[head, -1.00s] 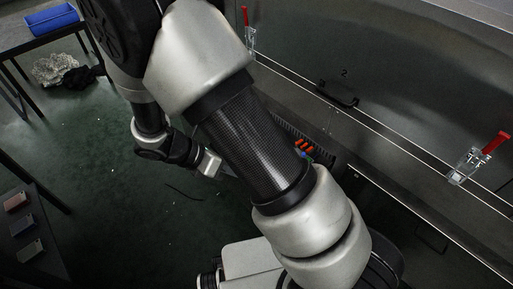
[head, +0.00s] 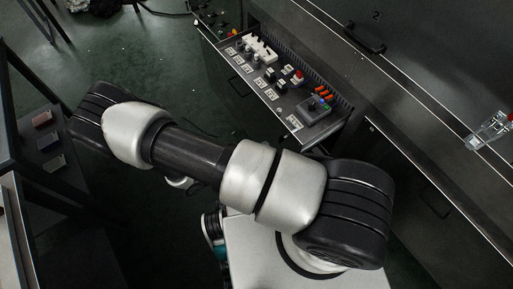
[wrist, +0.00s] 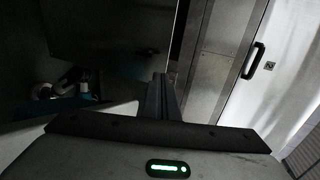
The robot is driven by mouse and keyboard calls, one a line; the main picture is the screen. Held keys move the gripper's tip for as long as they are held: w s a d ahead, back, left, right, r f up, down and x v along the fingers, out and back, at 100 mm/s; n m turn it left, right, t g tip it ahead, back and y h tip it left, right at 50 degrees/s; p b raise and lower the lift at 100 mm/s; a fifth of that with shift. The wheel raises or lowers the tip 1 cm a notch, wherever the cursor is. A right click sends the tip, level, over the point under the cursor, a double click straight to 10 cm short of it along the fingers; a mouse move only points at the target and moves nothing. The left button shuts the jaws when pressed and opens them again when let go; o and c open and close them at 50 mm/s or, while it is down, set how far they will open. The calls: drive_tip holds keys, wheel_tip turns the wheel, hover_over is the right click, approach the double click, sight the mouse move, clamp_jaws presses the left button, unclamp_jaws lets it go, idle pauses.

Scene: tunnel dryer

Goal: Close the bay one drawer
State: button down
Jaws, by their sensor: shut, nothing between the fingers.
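An open drawer (head: 256,88) juts out from the metal cabinet in the head view. It holds white blocks, a red-topped part, orange pieces and a dark device with a knob. I cannot read a bay number on it. My arm reaches left across the front of the drawer, and my gripper is hidden behind it in that view. In the wrist view, my gripper (wrist: 160,96) is shut, with nothing seen between its fingers. It appears apart from the drawer; the drawer is not clearly seen there.
The cabinet panel marked 2 (head: 420,60) has a black handle (head: 366,38) and a clamp (head: 490,130). A dark rack (head: 45,150) with small blocks stands at left. Green floor (head: 130,70) lies between. A light panel with a handle (wrist: 253,60) shows in the wrist view.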

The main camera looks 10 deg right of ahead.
drive_tip(key=b, duration=0.1)
approach(291, 133)
drive_tip(key=x, duration=0.5)
drive_tip(key=shift+w+d+f, duration=0.15)
drive_tip(key=shift+f, duration=0.05)
drive_tip(key=shift+w+d, duration=0.15)
drive_tip(key=shift+d, duration=0.15)
